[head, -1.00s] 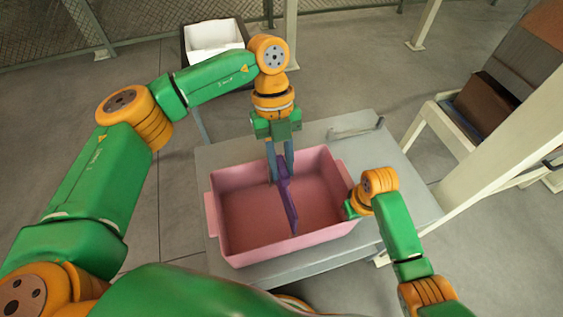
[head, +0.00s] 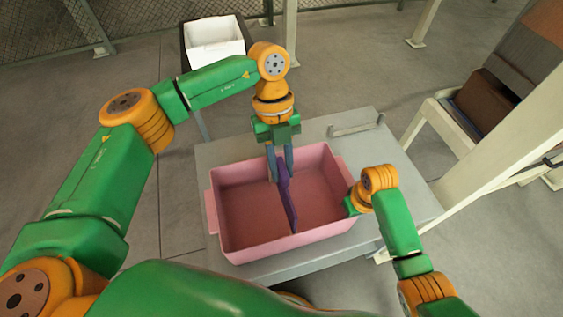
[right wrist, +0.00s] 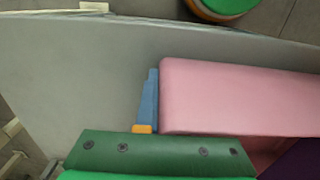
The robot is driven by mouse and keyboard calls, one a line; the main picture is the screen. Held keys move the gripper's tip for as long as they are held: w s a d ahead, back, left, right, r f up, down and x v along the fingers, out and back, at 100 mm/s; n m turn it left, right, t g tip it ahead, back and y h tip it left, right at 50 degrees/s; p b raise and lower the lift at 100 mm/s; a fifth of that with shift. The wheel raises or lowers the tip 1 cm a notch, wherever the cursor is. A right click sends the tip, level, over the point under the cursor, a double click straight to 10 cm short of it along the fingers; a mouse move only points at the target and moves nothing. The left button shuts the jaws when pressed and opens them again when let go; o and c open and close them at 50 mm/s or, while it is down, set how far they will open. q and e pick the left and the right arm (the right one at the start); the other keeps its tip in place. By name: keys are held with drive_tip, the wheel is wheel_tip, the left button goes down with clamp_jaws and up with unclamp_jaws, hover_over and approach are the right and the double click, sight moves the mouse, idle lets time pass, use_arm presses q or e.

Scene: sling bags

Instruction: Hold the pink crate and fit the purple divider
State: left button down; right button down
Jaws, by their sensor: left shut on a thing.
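The pink crate (head: 240,247) sits on a grey table; its right wall also shows in the right wrist view (right wrist: 235,95). My left gripper (head: 281,172) points down at the crate's far side, shut on the top of the purple divider (head: 287,200). The divider stands on edge inside the crate, running from the far wall toward the near wall. I cannot tell if its lower edge rests on the floor. My right gripper (head: 351,205) is at the crate's right wall. In the right wrist view one blue finger (right wrist: 150,103) lies beside the wall; the other finger is hidden.
The grey table (head: 385,150) has bare room behind and to the right of the crate, with a thin handle-like bar (head: 356,128) at its back. A white bin (head: 214,38) stands behind. A pale post (head: 490,135) and a rack with brown boxes are at right.

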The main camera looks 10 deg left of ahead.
use_arm(q)
drive_tip(key=shift+f, duration=4.6)
drive_tip(key=c, duration=0.7)
unclamp_jaws()
drive_tip(key=shift+o, duration=0.2)
drive_tip(key=v, duration=1.2)
drive_tip(key=shift+f, duration=0.1)
use_arm(e)
drive_tip(key=c, duration=1)
unclamp_jaws()
